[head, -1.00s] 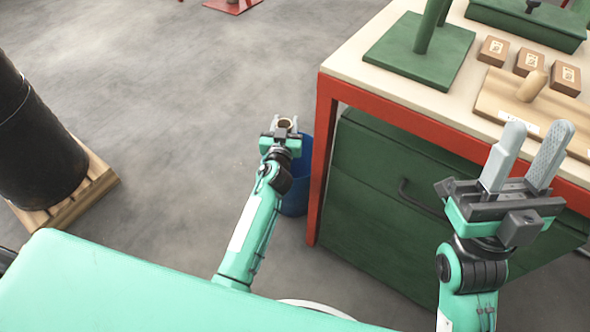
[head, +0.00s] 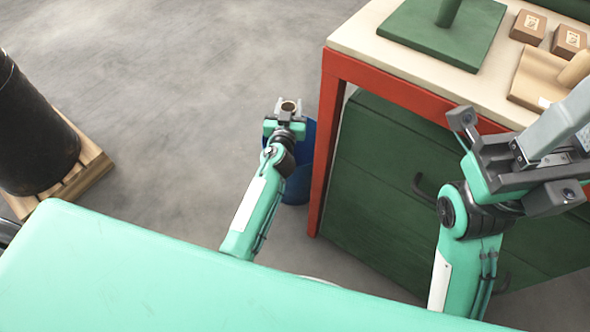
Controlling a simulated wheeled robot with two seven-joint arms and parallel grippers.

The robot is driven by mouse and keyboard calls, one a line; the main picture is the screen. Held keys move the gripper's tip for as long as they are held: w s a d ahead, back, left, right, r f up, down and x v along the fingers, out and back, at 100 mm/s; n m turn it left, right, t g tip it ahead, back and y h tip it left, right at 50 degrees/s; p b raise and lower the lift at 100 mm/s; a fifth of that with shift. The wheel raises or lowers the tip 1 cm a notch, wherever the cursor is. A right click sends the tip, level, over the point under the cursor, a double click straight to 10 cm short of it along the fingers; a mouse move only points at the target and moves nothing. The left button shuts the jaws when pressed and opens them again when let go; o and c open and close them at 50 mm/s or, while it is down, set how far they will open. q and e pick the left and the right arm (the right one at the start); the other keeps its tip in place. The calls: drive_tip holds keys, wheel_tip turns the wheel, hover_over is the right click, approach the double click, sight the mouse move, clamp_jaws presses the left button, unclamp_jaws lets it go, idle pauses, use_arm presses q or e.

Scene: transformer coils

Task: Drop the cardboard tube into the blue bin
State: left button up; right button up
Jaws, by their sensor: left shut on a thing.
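The blue bin (head: 300,180) stands on the floor by the left leg of the workbench, partly hidden behind my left arm. My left gripper (head: 288,106) is shut on the cardboard tube (head: 289,105), whose round open end shows between the fingers. From this view the tube is at the upper left of the bin; I cannot tell whether it is over the opening. My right gripper (head: 572,128) is at the right edge in front of the bench, its fingertips cut off by the frame.
A black drum (head: 35,130) stands on a pallet (head: 75,175) at left. Floor between is clear.

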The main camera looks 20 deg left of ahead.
use_arm(q)
drive_tip(key=shift+f, duration=0.35)
